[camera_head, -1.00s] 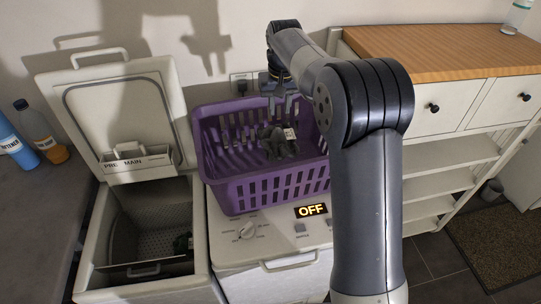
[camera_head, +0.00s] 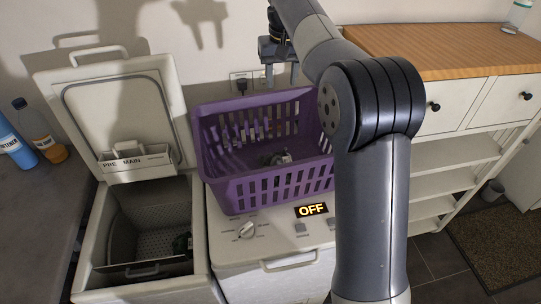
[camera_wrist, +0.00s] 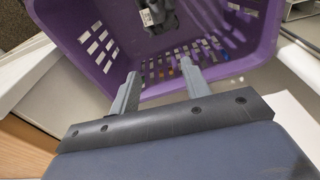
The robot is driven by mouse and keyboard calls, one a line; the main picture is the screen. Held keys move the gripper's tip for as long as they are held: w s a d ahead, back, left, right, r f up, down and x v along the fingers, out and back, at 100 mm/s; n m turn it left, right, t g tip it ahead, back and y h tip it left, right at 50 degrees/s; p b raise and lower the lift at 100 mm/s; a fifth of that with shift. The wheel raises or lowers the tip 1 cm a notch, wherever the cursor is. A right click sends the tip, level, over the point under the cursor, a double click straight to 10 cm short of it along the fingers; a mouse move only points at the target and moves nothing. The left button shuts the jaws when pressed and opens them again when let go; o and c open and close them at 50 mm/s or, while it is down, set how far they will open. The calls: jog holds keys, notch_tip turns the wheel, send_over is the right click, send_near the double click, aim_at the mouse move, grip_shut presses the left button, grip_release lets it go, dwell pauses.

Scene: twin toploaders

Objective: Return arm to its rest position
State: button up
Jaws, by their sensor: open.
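My gripper (camera_head: 279,70) is raised above the back rim of the purple basket (camera_head: 262,189), and my arm rises in front of the basket's right side. In the wrist view my gripper (camera_wrist: 159,88) is open, with nothing between its two fingers, and the basket (camera_wrist: 75,25) lies beyond them. A dark grey item with a white label (camera_wrist: 147,17) lies in the basket. The same item (camera_head: 277,158) shows inside the basket in the head view, partly hidden by the basket wall.
The basket stands on the closed right toploader (camera_head: 275,284), whose display reads OFF. The left toploader's lid (camera_head: 121,110) stands open, with a dark green item (camera_head: 182,243) in its drum. Bottles (camera_head: 45,135) stand at left. A wood-topped cabinet (camera_head: 440,45) is at right.

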jog(key=shift+s+r, duration=0.1)
jog(key=shift+r, duration=0.7)
jog(key=shift+f, duration=0.1)
notch_tip(320, 180, down, 10)
jog(key=w+p, duration=0.1)
jog(key=shift+w+a+r, duration=0.1)
jog(key=shift+w+r, duration=0.05)
jog(key=shift+r, duration=2.35)
jog(key=shift+f, duration=0.1)
